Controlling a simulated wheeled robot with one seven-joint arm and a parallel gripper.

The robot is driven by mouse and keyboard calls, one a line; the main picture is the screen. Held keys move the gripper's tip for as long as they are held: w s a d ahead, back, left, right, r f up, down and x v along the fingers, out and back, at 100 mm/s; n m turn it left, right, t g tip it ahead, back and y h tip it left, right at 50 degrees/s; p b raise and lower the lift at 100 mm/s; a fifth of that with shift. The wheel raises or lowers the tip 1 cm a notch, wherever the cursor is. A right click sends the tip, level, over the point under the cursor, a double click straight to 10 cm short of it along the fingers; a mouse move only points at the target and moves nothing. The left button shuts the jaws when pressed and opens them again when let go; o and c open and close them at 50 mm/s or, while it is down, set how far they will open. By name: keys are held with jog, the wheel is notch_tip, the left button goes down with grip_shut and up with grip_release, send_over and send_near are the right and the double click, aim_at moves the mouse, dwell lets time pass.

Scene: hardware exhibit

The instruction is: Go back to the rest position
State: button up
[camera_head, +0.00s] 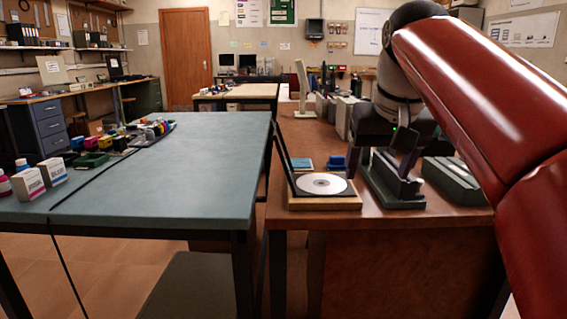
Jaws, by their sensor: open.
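My gripper (395,150) hangs at the right, under my red arm, over the brown wooden desk (290,220). It is open, with its fingers pointing down just above or around a dark upright slab (406,147). The slab leans in a dark green slotted holder (393,192) on the desk. I cannot tell whether the fingers touch the slab. My arm hides part of the desk's right side.
An open disc case (322,185) with a silver disc lies left of the holder on a wooden block. Another slotted block (452,182) stands right.

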jog(key=s+f, duration=0.8)
jog(key=f, duration=0.5)
jog(key=s+f+t, duration=0.1)
jog(key=s+f, duration=0.8)
jog(key=f, duration=0.4)
jog(key=shift+s, duration=0.25)
